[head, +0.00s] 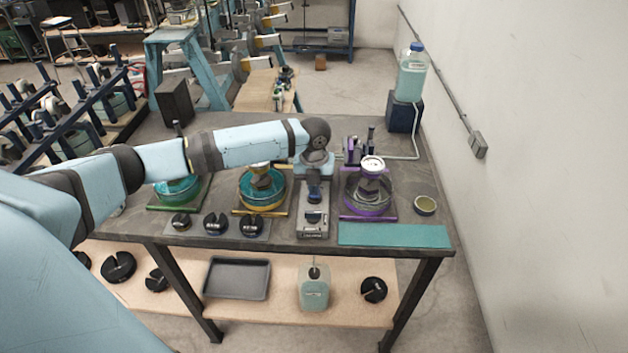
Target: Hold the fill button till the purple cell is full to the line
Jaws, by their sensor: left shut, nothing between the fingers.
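The purple cell (368,207) stands at the right of the bench, a round clear vessel on a purple base with a white-topped dark piece in it. Its liquid level and line are too small to make out. A grey control box (312,228) stands just left of it. My left gripper (314,199) points down over this box, shut and empty. The gripper covers part of the box, so I cannot tell whether it touches the fill button. My right gripper is not in view.
A yellow cell (262,204) and a green cell (176,201), both with teal liquid, stand to the left. Slotted black weights (215,224) lie in front. A bottle (411,78) on a dark block stands at the back right, with a tube. A teal mat (393,235) lies front right.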

